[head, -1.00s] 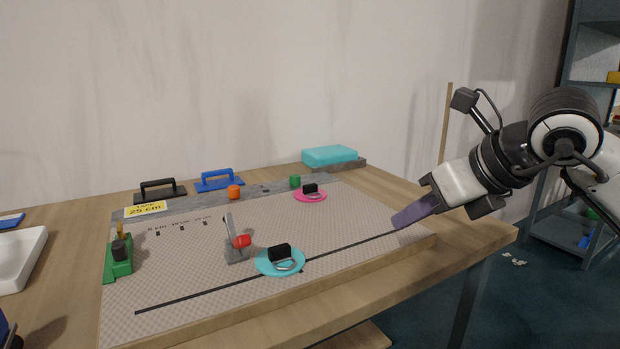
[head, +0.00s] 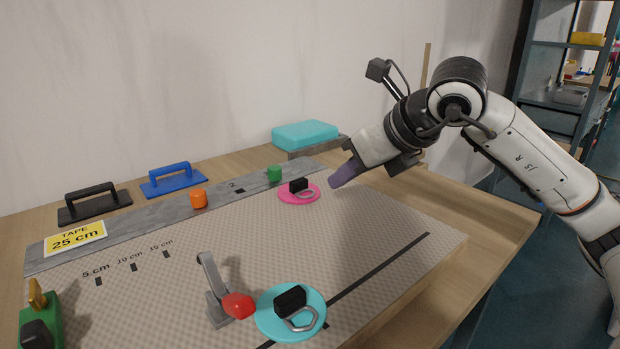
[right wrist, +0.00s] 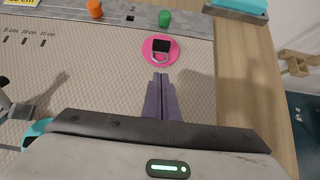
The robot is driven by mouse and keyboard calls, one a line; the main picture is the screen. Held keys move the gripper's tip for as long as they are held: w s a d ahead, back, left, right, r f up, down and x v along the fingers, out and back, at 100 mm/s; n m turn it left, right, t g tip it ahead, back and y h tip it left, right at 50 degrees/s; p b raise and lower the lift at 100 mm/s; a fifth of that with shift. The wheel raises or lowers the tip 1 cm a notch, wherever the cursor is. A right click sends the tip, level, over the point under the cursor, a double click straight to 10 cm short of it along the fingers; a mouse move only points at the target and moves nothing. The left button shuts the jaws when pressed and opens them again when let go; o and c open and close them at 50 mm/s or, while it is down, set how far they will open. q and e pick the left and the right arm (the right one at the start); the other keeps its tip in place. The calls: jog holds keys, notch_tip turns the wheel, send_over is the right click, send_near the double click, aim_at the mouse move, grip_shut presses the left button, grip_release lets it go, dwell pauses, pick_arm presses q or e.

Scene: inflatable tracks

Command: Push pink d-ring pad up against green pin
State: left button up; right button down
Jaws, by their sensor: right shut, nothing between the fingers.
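The pink d-ring pad (head: 290,196) lies flat on the patterned mat near its far right part, with a black block and a metal ring on top. It also shows in the right wrist view (right wrist: 147,56). The green pin (head: 274,173) stands just behind it on the grey strip, with a small gap between them; in the right wrist view the pin (right wrist: 165,18) is beyond the pad. My right gripper (head: 335,184) is shut and empty, its purple fingers just to the right of the pad in the head view. In the right wrist view the fingertips (right wrist: 161,78) point at the pad's near edge. My left gripper is out of view.
An orange pin (head: 198,199) stands on the grey strip (head: 130,224). A turquoise d-ring pad (head: 268,310) and a red-tipped lever (head: 237,305) are at the front. Blue (head: 172,183) and black (head: 95,208) handled tools and a turquoise block (head: 305,134) stand behind. The mat's middle is clear.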

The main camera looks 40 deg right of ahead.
aim_at(303, 188)
jog(key=x, duration=0.6)
jog(key=shift+a, duration=0.1)
jog(key=shift+w+a+p, duration=0.1)
jog(key=shift+w+p, duration=0.2)
jog(key=shift+w, duration=1.65)
